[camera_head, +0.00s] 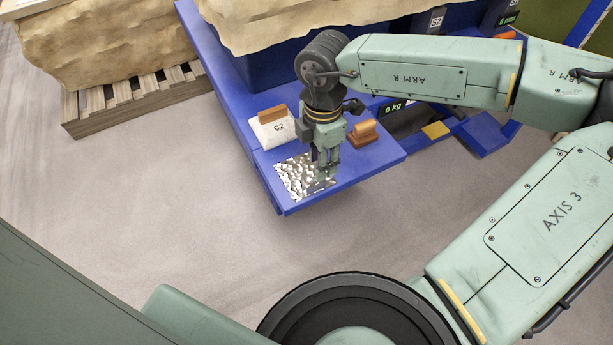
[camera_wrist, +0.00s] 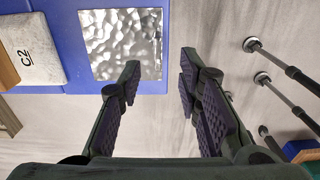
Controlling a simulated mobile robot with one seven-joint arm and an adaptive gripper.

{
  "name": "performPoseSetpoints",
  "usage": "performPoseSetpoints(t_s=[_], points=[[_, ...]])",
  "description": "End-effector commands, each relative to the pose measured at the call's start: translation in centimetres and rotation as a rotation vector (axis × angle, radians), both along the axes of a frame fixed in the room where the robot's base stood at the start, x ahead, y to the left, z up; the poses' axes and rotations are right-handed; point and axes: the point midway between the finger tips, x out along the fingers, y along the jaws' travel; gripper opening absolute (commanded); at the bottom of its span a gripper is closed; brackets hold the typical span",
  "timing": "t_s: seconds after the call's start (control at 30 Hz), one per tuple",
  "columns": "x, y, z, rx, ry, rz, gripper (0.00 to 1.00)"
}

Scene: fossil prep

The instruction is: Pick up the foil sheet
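The foil sheet (camera_head: 297,178) is a crinkled silver square lying flat at the front corner of the blue platform (camera_head: 375,157). In the wrist view, the foil sheet (camera_wrist: 112,40) lies ahead of and left of the finger gap. My gripper (camera_head: 327,172) points down over the right part of the foil in the head view and hides some of it. In the wrist view, my gripper (camera_wrist: 160,72) is open with nothing between its fingers. Its left fingertip overlaps the foil's lower right corner in the picture; I cannot tell the height between them.
A white block marked C2 (camera_head: 276,132) with a brown piece (camera_head: 272,114) on it stands behind the foil. A brown stamp-like block (camera_head: 364,133) is close to the right of my gripper. A wooden pallet (camera_head: 110,100) stands left. Open floor (camera_head: 180,220) lies in front.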

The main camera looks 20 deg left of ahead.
Motion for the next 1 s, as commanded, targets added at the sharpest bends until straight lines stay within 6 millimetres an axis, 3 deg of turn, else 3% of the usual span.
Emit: performPoseSetpoints(t_s=[0.1,0.37,0.63,1.0], points=[[-0.2,0.1,-1.9,0.002,0.005,0.005,0.32],[-0.3,0.3,-4.0,0.005,0.005,0.008,0.32],[-0.4,0.6,-7.9,0.007,0.005,0.007,0.32],[-0.3,0.6,-8.7,0.006,0.003,0.008,0.29]])
